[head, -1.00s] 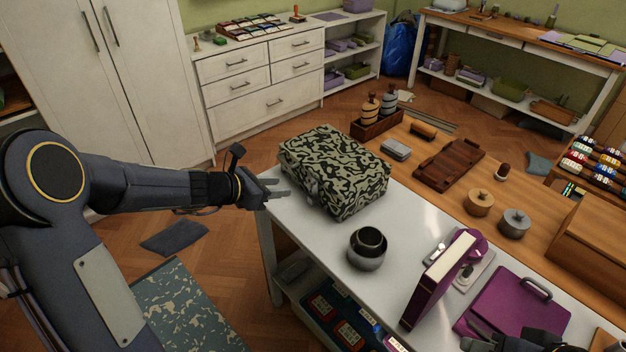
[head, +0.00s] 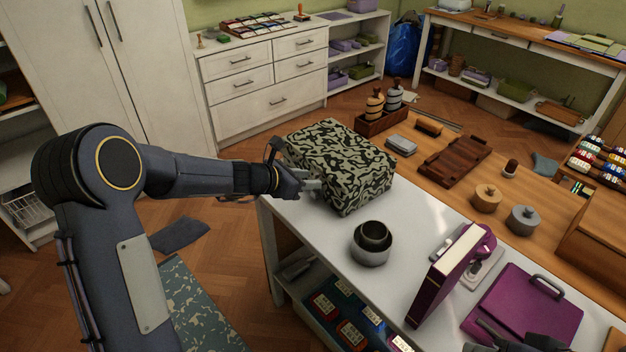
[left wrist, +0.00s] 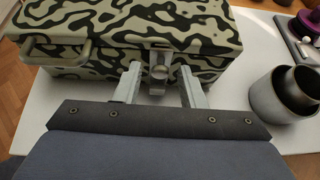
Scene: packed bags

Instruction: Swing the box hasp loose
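The camouflage-patterned box (head: 343,165) stands closed at the far left end of the white table. In the left wrist view, the box (left wrist: 90,38) shows its front with a grey metal hasp (left wrist: 158,72) hanging over the lid seam, and a handle to the left. My left gripper (head: 312,186) is at the front of the box. In the left wrist view its two fingers (left wrist: 160,85) stand apart on either side of the hasp, with gaps visible. My right gripper (head: 490,338) shows only partly at the bottom edge, over the purple case; its fingers cannot be made out clearly.
Nested dark bowls (head: 371,243) stand on the white table (head: 320,230) to the right of the box. A purple binder (head: 445,275) stands upright farther right, near a flat purple case (head: 525,305). A wooden table (head: 420,190) adjoins behind, holding a brown tray (head: 456,160).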

